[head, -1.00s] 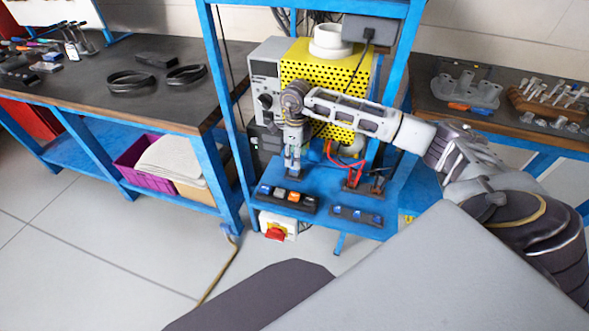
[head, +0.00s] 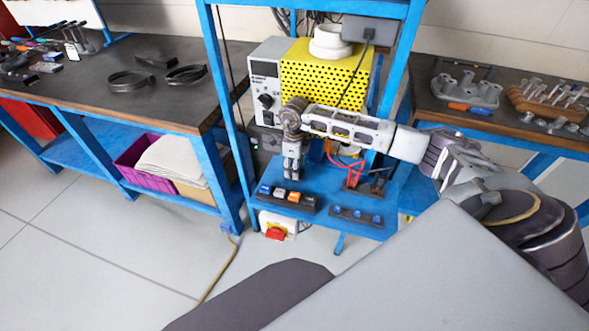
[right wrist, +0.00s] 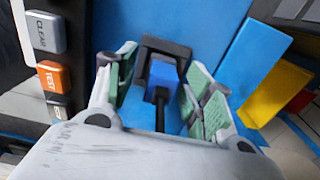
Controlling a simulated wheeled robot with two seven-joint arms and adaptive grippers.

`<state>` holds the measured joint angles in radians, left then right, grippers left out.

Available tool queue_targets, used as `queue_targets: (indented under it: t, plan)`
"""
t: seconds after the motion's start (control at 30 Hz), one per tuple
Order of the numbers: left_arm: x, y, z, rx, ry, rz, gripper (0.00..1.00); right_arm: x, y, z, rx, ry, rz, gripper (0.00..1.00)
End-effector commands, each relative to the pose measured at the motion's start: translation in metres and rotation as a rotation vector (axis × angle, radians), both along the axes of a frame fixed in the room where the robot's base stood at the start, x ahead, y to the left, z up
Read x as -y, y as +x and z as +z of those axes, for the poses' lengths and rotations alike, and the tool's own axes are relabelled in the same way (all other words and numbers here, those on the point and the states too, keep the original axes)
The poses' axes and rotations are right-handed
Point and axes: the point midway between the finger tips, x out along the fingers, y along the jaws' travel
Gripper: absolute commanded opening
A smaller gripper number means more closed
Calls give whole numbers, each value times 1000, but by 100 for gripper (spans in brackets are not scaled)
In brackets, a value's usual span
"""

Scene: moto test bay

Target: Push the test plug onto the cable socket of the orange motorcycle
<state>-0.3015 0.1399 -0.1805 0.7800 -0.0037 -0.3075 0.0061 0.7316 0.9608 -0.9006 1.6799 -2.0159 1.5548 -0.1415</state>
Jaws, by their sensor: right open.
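My right gripper (head: 293,172) points down over the blue shelf of the rack. In the right wrist view the right gripper (right wrist: 162,84) is open, with green pads on its fingers. A blue plug (right wrist: 163,72) with a black cable (right wrist: 160,108) sits between the spread fingers, against a black bracket-like holder (right wrist: 176,48). I take it for the test plug. Gaps show between the pads and the plug. In the head view the plug is hidden by the gripper. The orange motorcycle, its cable socket and my left gripper are not in view.
A button panel (head: 286,198) with CLEAR and TEST keys lies close beside the gripper. A dark strip (head: 355,215) is on the shelf's front right. Red cables (head: 347,163) and a yellow perforated box (head: 325,75) stand behind. Benches flank the rack; blue posts (head: 226,90) bound it.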

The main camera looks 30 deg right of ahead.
Motion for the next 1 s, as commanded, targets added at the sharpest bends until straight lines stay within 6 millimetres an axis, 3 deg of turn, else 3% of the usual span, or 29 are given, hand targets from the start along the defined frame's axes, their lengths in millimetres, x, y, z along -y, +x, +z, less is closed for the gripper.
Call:
queue_targets:
  t: [0.07, 0.4, 0.77, 1.0]
  plan:
    - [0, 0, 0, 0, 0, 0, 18, 0, 0, 0, 0, 0, 0, 49]
    - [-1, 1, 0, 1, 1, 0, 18, 0, 0, 0, 0, 0, 0, 6]
    - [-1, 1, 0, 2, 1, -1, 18, 0, 0, 3, 1, 0, 0, 5]
    - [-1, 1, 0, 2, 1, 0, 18, 1, 1, 23, 3, 0, -1, 5]
